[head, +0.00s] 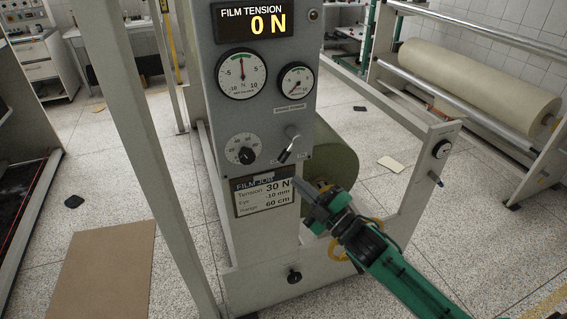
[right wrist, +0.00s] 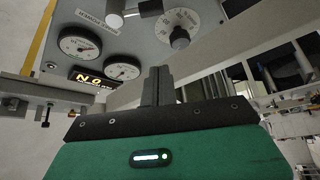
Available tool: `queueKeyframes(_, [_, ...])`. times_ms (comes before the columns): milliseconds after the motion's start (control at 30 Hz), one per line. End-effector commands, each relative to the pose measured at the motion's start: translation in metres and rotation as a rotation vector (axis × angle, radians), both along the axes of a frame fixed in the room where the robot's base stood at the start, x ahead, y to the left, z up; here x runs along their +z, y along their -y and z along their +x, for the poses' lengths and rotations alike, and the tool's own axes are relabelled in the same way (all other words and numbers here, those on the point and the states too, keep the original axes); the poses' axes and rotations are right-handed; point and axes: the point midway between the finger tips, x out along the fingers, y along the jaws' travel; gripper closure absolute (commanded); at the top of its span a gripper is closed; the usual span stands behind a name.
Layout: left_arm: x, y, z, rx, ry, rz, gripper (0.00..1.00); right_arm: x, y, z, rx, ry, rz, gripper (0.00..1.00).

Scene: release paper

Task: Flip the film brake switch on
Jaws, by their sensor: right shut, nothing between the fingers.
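The film brake switch (head: 290,145) is a metal lever with a dark tip on the lower right of the grey control panel (head: 211,100). Its lever points down and to the left, between two small labels too small to read. In the right wrist view the panel is upside down and the switch (right wrist: 148,8) shows at the top edge. My right gripper (head: 302,188) is shut and empty, just below the switch and in front of the card's right edge, apart from the lever. Its closed fingers (right wrist: 157,85) show in the right wrist view. My left gripper is not in view.
The display (head: 254,23) reads 0 N above two gauges (head: 241,74). A knob with a dial (head: 242,150) is left of the switch. A card (head: 265,197) reads Tension 30 N. A film roll (head: 330,150) is behind the panel. A beige roll (head: 478,78) lies at the right.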

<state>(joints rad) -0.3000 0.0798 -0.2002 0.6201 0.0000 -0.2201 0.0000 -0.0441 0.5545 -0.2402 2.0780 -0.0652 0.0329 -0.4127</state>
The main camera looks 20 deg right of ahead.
Motion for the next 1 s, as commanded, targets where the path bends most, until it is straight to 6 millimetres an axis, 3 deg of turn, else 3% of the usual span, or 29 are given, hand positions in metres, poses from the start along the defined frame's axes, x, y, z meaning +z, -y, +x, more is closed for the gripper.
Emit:
queueKeyframes(467, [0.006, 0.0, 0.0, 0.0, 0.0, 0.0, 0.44, 0.006, -0.004, 0.008, -0.001, 0.003, 0.002, 1.0])
queueKeyframes(1000, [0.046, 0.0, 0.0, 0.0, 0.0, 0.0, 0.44, 0.035, -0.045, 0.087, 0.0, 0.001, 0.003, 1.0])
